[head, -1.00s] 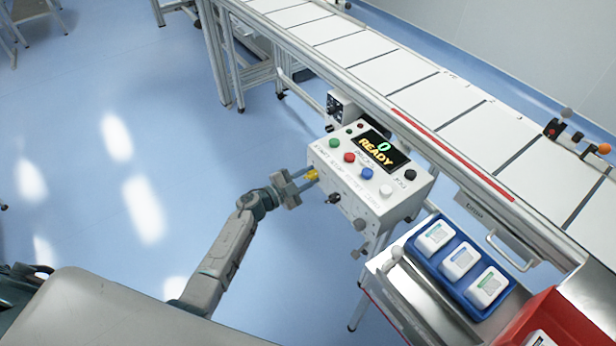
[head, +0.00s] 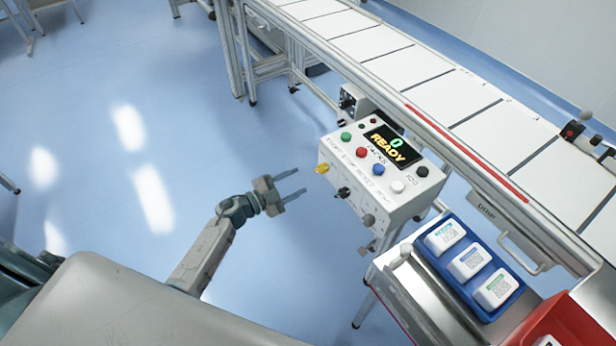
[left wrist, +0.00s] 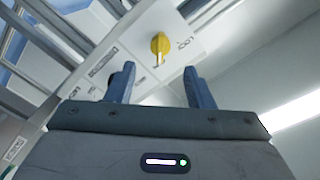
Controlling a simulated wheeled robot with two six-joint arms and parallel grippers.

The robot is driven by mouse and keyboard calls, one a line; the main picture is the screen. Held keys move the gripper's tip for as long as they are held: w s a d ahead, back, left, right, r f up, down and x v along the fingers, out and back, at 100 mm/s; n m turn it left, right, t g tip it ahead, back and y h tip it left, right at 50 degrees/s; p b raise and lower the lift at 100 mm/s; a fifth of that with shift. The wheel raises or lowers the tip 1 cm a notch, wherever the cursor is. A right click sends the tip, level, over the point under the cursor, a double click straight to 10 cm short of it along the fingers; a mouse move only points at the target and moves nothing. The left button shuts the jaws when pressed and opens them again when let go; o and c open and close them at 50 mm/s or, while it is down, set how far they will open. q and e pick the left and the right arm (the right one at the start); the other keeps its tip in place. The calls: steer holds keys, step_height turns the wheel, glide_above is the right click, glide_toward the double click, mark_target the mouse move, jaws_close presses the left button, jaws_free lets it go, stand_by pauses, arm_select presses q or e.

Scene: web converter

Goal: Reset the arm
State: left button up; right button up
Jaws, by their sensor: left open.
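My left gripper (head: 297,184) is open and empty. It is over the blue floor, to the left of the white control box (head: 387,205) and apart from it. A yellow knob (head: 322,168) sits on the box's left front edge. In the left wrist view the yellow knob (left wrist: 159,47) shows beyond and between my open left fingers (left wrist: 158,86), with clear space before it. My right gripper is not in view.
A conveyor (head: 440,90) with white plates runs behind the box. A blue tray (head: 437,262) with white packs stands at the lower right, beside a red bin (head: 565,325). Open floor (head: 200,150) lies left of my left gripper.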

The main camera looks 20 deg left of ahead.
arm_select(q)
steer(key=shift+v, duration=1.05)
steer(key=s+a+f+n+g+y, duration=0.1)
steer(key=s+a+f+n+y, duration=0.3)
steer(key=f, duration=0.6)
steer(key=s+a+f+n+g+y, duration=0.1)
steer(key=s+a+f+n+y, duration=0.2)
steer(key=s+f, duration=0.45)
steer(key=s+a+f+n+g+y, duration=0.1)
steer(key=s+f+n+y, duration=0.35)
steer(key=f, duration=0.65)
steer(key=s+f+n+g, duration=0.1)
steer(key=s+f+g, duration=0.2)
steer(key=s, duration=0.7)
steer(key=s+d+f+n+g, duration=0.1)
steer(key=s+f+n+g, duration=0.1)
steer(key=s+f, duration=0.6)
steer(key=s+d+f+n+g, duration=0.1)
steer(key=s+f+g, duration=0.4)
steer(key=s, duration=0.9)
steer(key=shift+s+f+n, duration=0.25)
steer(key=shift+f+n, duration=0.1)
steer(key=shift+n, duration=0.1)
steer(key=shift+d, duration=0.1)
